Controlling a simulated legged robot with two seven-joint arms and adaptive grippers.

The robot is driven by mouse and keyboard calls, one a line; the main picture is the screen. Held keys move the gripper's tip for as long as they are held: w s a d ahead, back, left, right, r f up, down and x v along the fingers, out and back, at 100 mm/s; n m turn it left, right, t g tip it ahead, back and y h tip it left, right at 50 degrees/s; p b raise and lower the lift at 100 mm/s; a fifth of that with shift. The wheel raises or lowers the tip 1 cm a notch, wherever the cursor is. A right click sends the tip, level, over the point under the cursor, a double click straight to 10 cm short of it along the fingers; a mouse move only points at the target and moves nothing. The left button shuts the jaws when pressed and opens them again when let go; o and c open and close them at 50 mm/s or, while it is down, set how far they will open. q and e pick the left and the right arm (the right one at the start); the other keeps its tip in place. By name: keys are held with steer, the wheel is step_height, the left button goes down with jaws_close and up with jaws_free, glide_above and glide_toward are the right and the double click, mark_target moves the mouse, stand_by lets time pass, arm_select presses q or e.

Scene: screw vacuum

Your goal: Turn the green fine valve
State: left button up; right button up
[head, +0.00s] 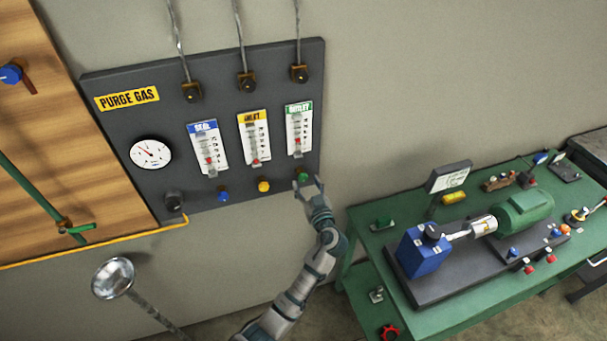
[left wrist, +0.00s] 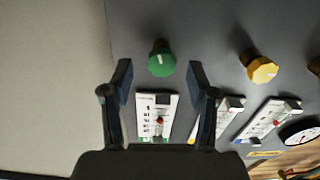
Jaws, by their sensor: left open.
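The green fine valve (head: 301,177) is a small green knob at the lower right of the dark purge gas panel (head: 190,122), below the green-topped outlet flow meter (head: 299,128). My left gripper (head: 309,187) is at the knob, with its arm coming up from below. In the left wrist view the green knob (left wrist: 161,62) has a white mark and lies between and just beyond the two open fingertips (left wrist: 160,72). The fingers look apart from the knob, with a gap on each side. My right gripper is in neither view.
A yellow knob (head: 263,185) and a blue knob (head: 223,195) sit left of the green one. A black knob (head: 174,201) and a round gauge (head: 151,153) are further left. A green table (head: 366,280) with a motor and pump stands at the right.

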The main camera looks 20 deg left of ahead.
mark_target(304, 179)
arm_select(q)
steer(key=shift+p+x, duration=0.3)
steer(key=shift+x, duration=1.65)
steer(key=shift+s, duration=0.1)
jaws_close()
